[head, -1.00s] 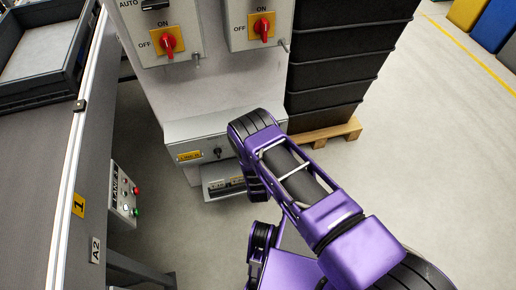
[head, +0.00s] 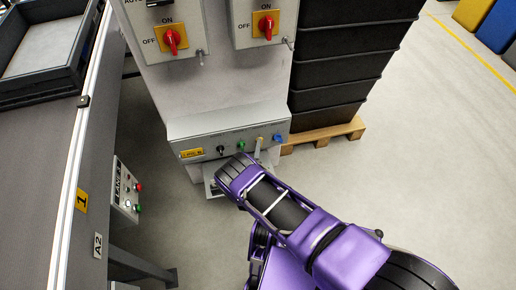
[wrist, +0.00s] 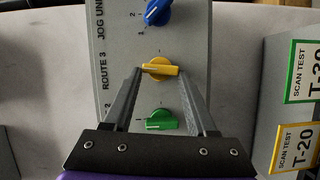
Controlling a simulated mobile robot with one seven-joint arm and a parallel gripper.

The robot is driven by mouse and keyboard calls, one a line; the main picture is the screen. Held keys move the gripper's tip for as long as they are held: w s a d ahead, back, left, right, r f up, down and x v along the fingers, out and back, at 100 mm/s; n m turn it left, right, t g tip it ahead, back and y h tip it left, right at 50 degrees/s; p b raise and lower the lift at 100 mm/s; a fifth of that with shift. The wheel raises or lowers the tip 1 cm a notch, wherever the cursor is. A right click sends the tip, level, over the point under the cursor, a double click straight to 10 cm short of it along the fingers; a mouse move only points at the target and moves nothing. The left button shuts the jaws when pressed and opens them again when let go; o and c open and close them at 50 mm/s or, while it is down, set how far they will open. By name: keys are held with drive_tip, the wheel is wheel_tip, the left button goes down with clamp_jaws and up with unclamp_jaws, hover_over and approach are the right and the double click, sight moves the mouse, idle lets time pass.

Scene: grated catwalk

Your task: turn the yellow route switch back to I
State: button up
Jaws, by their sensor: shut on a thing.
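The yellow route switch (wrist: 160,68) is a round knob with a bar handle on a grey panel, beside the "ROUTE 3" lettering in the wrist view. Its bar lies about crosswise in that picture, with a pale pointer line on its left end. My gripper (wrist: 159,73) has its two dark fingers at the bar's two ends and is shut on it. The left finger hides the scale there, so I cannot read the setting. In the head view the yellow switch (head: 259,142) shows small above my purple wrist; the fingertips are hard to make out.
A green knob (wrist: 160,120) and a blue knob (wrist: 157,12) flank the switch closely. A black switch (head: 220,151) is further left on the panel. Red rotary switches sit above. A conveyor (head: 45,190) stands left, black crates (head: 345,70) right.

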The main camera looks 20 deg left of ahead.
drive_tip(key=shift+n+t, duration=0.3)
drive_tip(key=shift+n, duration=0.2)
drive_tip(key=shift+f, duration=0.1)
drive_tip(key=o, duration=1.4)
drive_tip(key=shift+c, duration=0.2)
drive_tip(key=s+d+p, duration=0.1)
drive_tip(key=s+d, duration=0.1)
drive_tip(key=s, duration=1.5)
drive_tip(key=shift+d, duration=0.35)
